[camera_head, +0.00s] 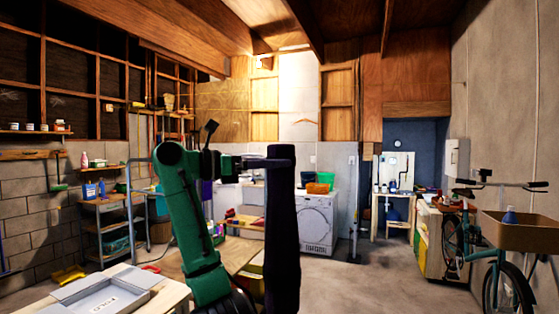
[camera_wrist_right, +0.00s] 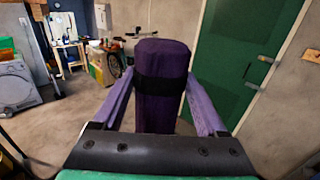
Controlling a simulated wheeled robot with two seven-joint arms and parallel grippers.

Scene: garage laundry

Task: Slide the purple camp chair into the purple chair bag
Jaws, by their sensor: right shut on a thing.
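My right gripper (camera_head: 266,162) is shut on a long, dark purple roll (camera_head: 283,235), which appears to be the folded camp chair. The roll stands upright in front of the head camera, and its lower end runs out of the picture. In the right wrist view the roll (camera_wrist_right: 161,55) has a rounded top and a black band, with the gripper's fingers on either side. A small purple patch (camera_head: 206,190) shows behind my arm; I cannot tell whether it is the chair bag. No chair bag can be made out clearly. My left gripper is not in view.
A table with an open grey box (camera_head: 105,298) is at the lower left. A wooden bench (camera_head: 240,250) and a white washer (camera_head: 316,222) stand beyond the roll. A bicycle (camera_head: 505,285) with a basket is at right. The floor between washer and bicycle is clear.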

